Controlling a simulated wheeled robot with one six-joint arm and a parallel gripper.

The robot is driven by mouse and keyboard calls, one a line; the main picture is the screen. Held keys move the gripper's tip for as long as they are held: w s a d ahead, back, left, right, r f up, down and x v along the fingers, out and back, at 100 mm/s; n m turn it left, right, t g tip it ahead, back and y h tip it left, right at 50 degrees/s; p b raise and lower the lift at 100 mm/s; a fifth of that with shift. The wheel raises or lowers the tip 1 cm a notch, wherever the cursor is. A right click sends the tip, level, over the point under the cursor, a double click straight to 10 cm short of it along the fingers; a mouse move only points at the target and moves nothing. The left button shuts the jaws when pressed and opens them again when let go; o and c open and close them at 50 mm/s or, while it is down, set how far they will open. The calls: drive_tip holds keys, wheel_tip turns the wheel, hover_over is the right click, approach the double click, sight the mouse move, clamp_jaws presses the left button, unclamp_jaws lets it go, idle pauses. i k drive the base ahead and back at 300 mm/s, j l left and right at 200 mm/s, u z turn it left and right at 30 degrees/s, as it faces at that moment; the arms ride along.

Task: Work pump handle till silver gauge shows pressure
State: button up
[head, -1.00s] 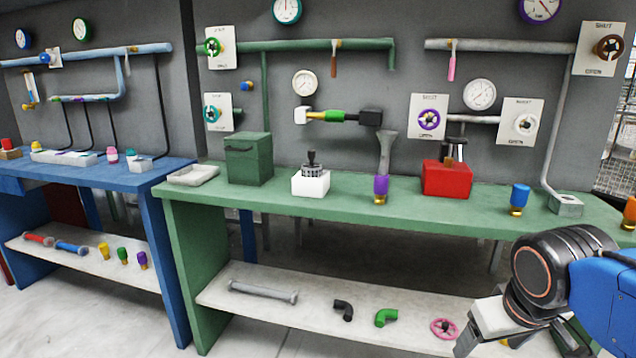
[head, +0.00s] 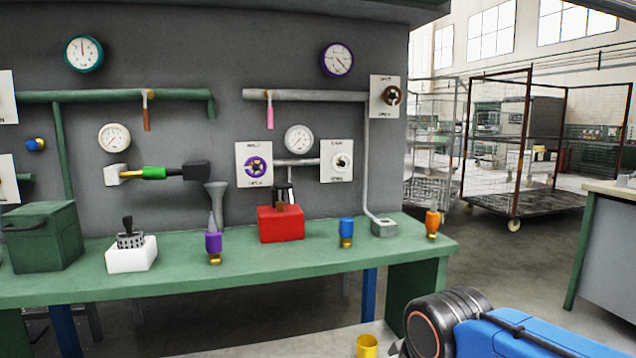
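A silver-rimmed gauge (head: 299,139) with a white face is on the wall above the right part of the green bench; its reading is too small to tell. Below it, a red box (head: 281,225) stands on the bench with a brown and dark upright part (head: 283,196) on top. To the left, a white block (head: 131,256) carries a grey slotted piece with a black upright lever (head: 127,226). I cannot tell for sure which of these is the pump handle. My arm shows at the lower right, away from both; my gripper is out of view.
Purple (head: 214,243), blue (head: 346,230) and orange (head: 432,221) brass-ended pieces stand on the green bench (head: 330,261). Purple (head: 257,165) and white (head: 342,162) valve wheels flank the gauge's pipe. Open floor lies right of the bench, before wire cages (head: 510,150).

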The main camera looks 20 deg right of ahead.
sight(278, 186)
drive_tip(key=i+j+z, duration=0.15)
drive_tip(key=j+z, duration=0.2)
drive_tip(key=i+j+z, duration=0.1)
drive_tip(key=j+z, duration=0.75)
drive_tip(key=j, duration=1.5)
drive_tip(key=i, duration=0.05)
